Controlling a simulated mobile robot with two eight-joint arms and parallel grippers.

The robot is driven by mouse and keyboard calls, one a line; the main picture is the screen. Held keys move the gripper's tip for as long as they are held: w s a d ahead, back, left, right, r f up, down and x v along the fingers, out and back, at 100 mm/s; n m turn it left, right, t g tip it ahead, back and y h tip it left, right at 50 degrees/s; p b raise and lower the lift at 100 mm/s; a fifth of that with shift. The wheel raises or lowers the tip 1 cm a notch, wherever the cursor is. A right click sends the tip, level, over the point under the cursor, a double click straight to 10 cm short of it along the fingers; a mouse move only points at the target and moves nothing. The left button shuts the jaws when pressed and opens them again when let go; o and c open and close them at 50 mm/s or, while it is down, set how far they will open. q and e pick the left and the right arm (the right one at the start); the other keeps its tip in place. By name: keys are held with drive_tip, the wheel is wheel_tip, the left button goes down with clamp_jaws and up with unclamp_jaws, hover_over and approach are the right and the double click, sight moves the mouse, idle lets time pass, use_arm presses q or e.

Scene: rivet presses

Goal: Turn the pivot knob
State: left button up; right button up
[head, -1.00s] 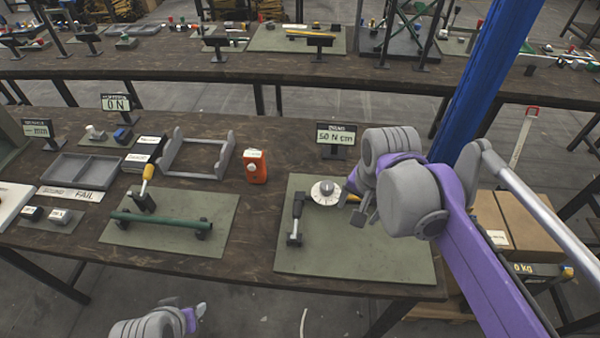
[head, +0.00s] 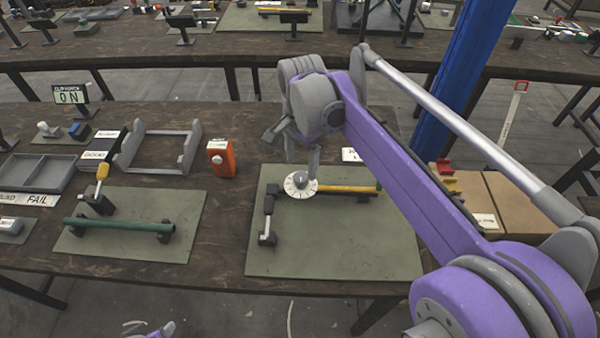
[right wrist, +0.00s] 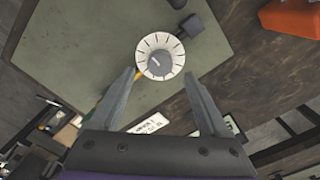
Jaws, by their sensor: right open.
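The pivot knob (head: 301,178) is a grey round knob on a white dial with dark tick marks, on the right green mat. In the right wrist view the knob (right wrist: 160,64) shows a small pointer mark and lies ahead, between the fingertip lines. My right gripper (head: 295,150) is just behind and above the dial in the head view. Its jaws (right wrist: 158,80) are open and empty, with a finger on each side, apart from the knob. Only a small piece of my left arm (head: 158,329) shows at the bottom edge; its jaws cannot be made out.
The right mat (head: 350,245) also holds a yellow rod (head: 345,189) and a dark clamp-like bracket (head: 268,220). An orange device (head: 221,158) stands left of the mat. Further left are a green bar fixture (head: 118,224) and a grey cradle (head: 160,150). The mat's front is clear.

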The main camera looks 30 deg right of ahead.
sight(301, 176)
drive_tip(key=shift+f, duration=2.35)
clamp_jaws()
